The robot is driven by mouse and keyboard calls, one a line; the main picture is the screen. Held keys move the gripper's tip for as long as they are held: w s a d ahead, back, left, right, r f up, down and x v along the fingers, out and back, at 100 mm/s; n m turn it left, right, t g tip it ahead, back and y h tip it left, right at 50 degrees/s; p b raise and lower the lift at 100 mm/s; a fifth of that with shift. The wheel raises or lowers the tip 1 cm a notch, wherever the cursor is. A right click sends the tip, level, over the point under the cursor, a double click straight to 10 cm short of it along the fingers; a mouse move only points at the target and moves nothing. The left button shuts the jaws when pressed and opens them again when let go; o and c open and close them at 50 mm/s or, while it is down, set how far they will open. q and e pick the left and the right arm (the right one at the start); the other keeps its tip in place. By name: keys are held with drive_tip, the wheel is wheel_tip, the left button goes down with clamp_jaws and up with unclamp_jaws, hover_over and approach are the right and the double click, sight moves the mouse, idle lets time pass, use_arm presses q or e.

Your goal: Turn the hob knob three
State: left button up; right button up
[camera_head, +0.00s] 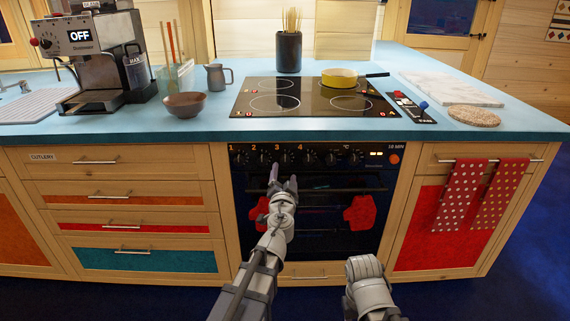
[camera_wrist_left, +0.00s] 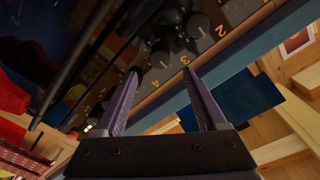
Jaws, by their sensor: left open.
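Hob knob three (camera_head: 277,158) is a dark round knob on the black oven front panel, below the printed 3. It also shows in the left wrist view (camera_wrist_left: 161,52), beside its number, just beyond the gap between my fingertips. My left gripper (camera_head: 284,178) is open and empty, pointing at the panel in front of knob three. In the left wrist view its two purple-grey fingers (camera_wrist_left: 162,72) are spread apart. I see no clear contact with the knob. Knob two (camera_wrist_left: 198,25) is to one side; knob four is partly hidden by a fingertip.
The oven handle (camera_head: 335,190) runs across below the knobs, with red mitts (camera_head: 360,213) hanging at the oven door. The hob (camera_head: 310,97) above carries a yellow pan (camera_head: 339,78). Polka-dot towels (camera_head: 466,190) hang at right. Drawers (camera_head: 125,200) are at left.

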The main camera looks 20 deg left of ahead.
sight(285, 162)
use_arm(q)
drive_tip(key=x, duration=0.7)
clamp_jaws()
idle(0.5)
